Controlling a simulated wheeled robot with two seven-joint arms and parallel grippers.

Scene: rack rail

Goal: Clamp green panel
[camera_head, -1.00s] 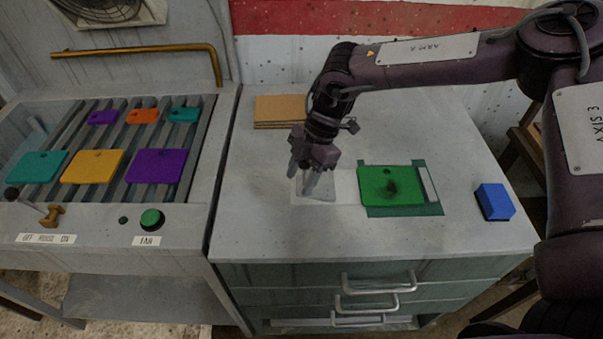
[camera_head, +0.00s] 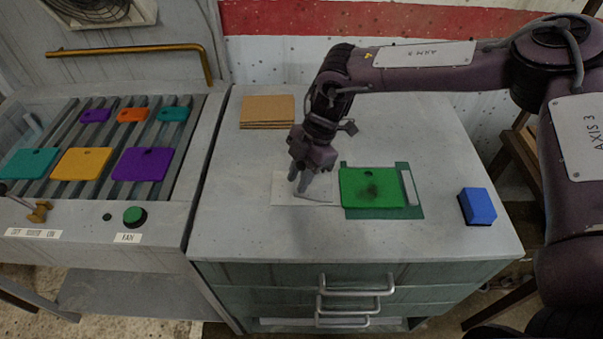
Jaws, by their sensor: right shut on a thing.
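The green panel (camera_head: 372,189) lies flat on the darker green mat (camera_head: 414,211) on the cabinet top. It has a small hole near its far edge and a dark smudge in the middle. A pale bar (camera_head: 409,187) stands along the mat's right side. My right gripper (camera_head: 302,188) points down just left of the panel, over a white patch (camera_head: 283,187). It is shut on a thin pale grey piece (camera_head: 318,198), mostly hidden and hard to make out. A small gap seems to separate the fingers from the panel. My left gripper is not in view.
A blue block (camera_head: 477,206) sits at the right of the cabinet top. Brown boards (camera_head: 267,111) are stacked at the back left. At left, a slotted rack (camera_head: 190,125) holds several coloured plates. The front of the cabinet top is clear.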

